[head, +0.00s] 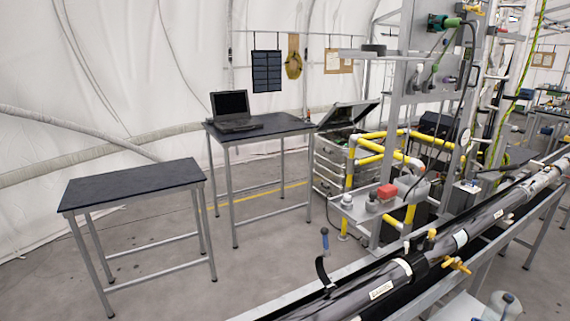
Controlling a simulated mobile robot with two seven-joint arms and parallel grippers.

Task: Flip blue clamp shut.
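The blue clamp (325,240) is at the bottom centre of the head view, at the left side of the long grey pipe (345,300). Its blue handle stands upright. Below the handle, a black curved band (321,270) sticks up clear of the pipe, so the clamp looks open. Its hinge end near the pipe is small and hard to make out. Neither of my grippers can be made out in this view.
The pipe lies along a metal rail frame running up to the right, with yellow fittings (455,265) on it. A grey rack and yellow tube frame (385,147) stand behind it. Two dark tables (130,186) are at the left, one bearing a laptop (234,108). Floor between is clear.

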